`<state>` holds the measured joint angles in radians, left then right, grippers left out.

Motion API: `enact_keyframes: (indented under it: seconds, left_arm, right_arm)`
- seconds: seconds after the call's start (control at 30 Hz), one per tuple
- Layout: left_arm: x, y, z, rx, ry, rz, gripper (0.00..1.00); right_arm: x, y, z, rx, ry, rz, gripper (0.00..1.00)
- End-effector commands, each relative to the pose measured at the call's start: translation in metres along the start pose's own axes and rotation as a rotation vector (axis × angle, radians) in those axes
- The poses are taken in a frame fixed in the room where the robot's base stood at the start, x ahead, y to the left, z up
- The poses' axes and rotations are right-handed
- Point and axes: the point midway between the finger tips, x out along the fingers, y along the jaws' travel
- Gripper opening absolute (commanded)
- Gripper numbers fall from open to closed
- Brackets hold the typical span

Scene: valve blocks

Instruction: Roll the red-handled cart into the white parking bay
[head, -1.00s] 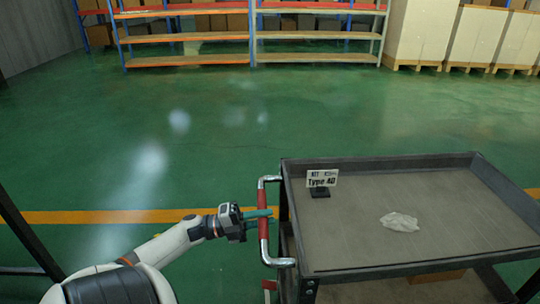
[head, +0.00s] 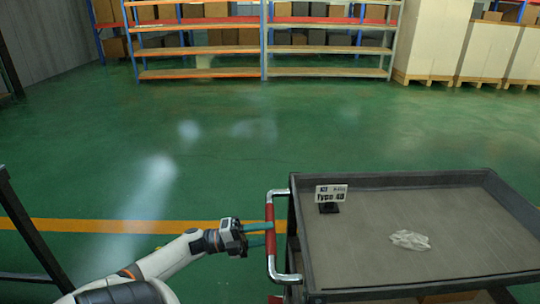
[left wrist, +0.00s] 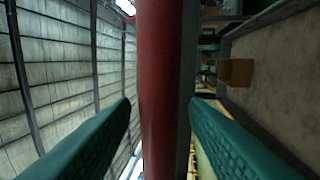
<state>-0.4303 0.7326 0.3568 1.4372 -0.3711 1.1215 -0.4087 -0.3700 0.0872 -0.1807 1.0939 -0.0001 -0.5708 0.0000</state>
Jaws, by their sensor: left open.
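The cart (head: 420,225) is a dark grey tray trolley at the right. Its upright handle (head: 270,246) on the left side has a red grip and silver ends. My left gripper (head: 264,233) is at the grip with its green fingers open. In the left wrist view the red grip (left wrist: 160,90) stands between the two fingers (left wrist: 160,103), with a gap on each side. No white parking bay shows. My right gripper is not in view.
A yellow line (head: 130,226) crosses the green floor (head: 230,140). Shelves (head: 265,72) with boxes stand at the back, and pale crates (head: 432,40) at the back right. A dark frame (head: 30,230) is at the left edge. The floor between is open.

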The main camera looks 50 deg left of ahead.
Motion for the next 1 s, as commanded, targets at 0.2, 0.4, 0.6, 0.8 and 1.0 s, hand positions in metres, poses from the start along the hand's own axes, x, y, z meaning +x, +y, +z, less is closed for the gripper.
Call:
enact_keyframes:
  seconds: [0.2, 0.4, 0.6, 0.8, 1.0]
  left_arm:
    - [-0.048, -0.003, 0.0, -0.002, 0.004, -0.005, 0.41]
    - [-0.085, -0.002, 0.0, -0.003, 0.002, -0.003, 0.41]
    - [-0.102, -0.001, 0.0, -0.002, 0.0, -0.001, 0.41]
    - [-0.103, -0.001, 0.0, -0.001, 0.0, -0.001, 0.41]
    - [-0.103, -0.001, 0.0, -0.001, -0.001, -0.001, 0.41]
  right_arm:
    - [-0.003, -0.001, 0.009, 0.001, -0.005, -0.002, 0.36]
    - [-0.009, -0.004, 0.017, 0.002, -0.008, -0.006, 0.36]
    - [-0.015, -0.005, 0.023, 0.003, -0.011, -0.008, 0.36]
    - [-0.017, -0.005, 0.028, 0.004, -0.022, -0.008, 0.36]
    - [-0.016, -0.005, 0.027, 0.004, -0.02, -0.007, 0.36]
